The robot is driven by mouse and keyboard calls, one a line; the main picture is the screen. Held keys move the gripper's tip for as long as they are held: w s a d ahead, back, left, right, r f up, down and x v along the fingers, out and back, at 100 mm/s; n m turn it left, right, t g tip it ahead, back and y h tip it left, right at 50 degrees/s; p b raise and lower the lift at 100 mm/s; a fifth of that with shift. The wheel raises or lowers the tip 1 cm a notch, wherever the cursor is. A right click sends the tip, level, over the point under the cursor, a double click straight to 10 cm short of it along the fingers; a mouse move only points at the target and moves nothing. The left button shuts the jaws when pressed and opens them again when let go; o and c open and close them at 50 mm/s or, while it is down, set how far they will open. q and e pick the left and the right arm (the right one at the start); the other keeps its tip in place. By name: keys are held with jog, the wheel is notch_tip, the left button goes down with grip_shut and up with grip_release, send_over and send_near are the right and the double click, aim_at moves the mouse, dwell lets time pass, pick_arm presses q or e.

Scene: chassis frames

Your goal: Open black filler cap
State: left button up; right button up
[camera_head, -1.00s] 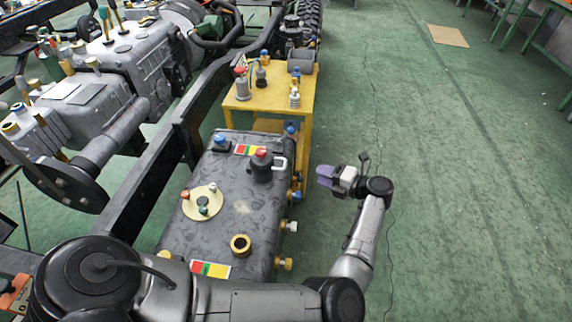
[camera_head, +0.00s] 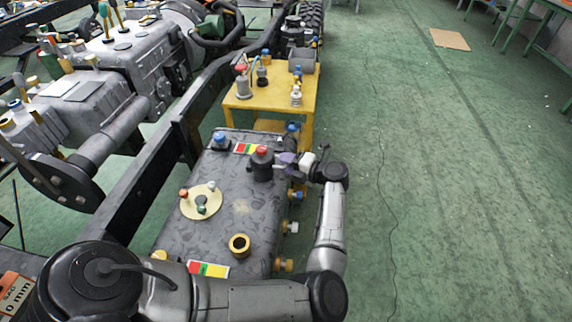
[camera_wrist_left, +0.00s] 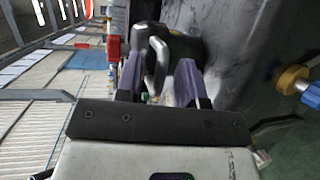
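The black filler cap (camera_head: 262,168) with a red top stands at the far right corner of the dark grey tank (camera_head: 222,230). In the left wrist view, the black cap (camera_wrist_left: 183,45) lies ahead with its light metal handle loop (camera_wrist_left: 156,66) towards me. My left gripper (camera_head: 288,160) is at the cap's right side. In the left wrist view, its two purple fingers (camera_wrist_left: 160,75) are apart, one on either side of the handle loop. I cannot tell whether they touch it. My right gripper is not in view.
A brass ring opening (camera_head: 239,245) and a cream disc (camera_head: 201,203) with small coloured caps are on the tank top. Brass fittings (camera_head: 287,265) stick out of its right side. A yellow table (camera_head: 264,104) with parts stands behind. The green floor to the right is mostly clear.

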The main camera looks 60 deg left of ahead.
pick_arm(q)
jog(key=shift+s+a, duration=0.15)
jog(key=shift+a, duration=0.05)
jog(key=shift+f, duration=0.1)
grip_shut()
dwell(0.5)
